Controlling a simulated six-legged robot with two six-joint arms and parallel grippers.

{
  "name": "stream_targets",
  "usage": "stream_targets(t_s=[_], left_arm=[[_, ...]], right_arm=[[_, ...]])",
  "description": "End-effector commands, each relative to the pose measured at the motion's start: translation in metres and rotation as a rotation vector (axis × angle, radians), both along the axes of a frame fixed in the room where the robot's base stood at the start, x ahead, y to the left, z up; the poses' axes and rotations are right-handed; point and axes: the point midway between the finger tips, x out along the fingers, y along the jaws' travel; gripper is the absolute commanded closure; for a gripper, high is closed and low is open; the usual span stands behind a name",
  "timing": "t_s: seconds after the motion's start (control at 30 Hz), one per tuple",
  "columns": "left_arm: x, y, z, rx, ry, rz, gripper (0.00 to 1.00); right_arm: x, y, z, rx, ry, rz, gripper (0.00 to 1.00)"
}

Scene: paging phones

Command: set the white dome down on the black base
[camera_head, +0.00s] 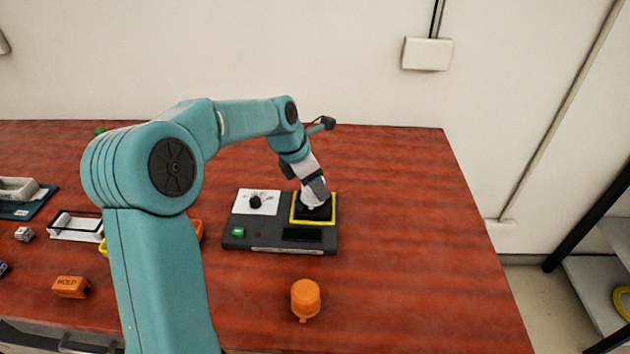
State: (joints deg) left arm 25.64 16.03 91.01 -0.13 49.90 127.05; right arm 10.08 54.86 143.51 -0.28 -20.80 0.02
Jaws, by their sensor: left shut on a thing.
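My left gripper (314,196) points down over the yellow-framed black square (325,215) on the right part of a dark panel. It is shut on a small white piece that shows at its fingertips, most likely the white dome (306,205). The gripper hides most of that piece. The black base appears to be the black part inside the yellow frame, right below the fingers. I cannot tell whether the white piece touches it. My right gripper is not in view.
The dark panel (268,238) also carries a white dial plate (257,208) and a green button. An orange dome (305,297) stands in front of it. An orange HOLD block (71,287) and white trays (78,228) lie at left. The table's right side is clear.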

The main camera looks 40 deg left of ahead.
Motion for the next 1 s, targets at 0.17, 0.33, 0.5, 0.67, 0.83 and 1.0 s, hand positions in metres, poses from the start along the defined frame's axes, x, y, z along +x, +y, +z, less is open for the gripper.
stream_targets(t_s=[0.17, 0.33, 0.5, 0.67, 0.83, 1.0], left_arm=[[0.000, 0.000, -0.001, 0.000, 0.000, 0.000, 0.74], [0.000, 0.000, -0.006, -0.001, 0.000, 0.000, 0.74], [0.000, 0.000, -0.008, 0.000, -0.001, 0.000, 0.74], [0.000, 0.000, -0.008, 0.000, -0.001, 0.000, 0.74], [0.000, 0.000, -0.008, 0.000, 0.000, 0.000, 0.74], [0.000, 0.000, -0.011, 0.000, 0.000, 0.000, 0.74]], right_arm=[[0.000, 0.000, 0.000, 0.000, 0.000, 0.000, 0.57], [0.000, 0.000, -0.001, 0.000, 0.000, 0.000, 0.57], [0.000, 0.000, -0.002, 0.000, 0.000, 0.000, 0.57], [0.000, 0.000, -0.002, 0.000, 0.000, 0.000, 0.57], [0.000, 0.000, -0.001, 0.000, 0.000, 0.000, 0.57], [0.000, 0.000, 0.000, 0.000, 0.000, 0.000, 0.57]])
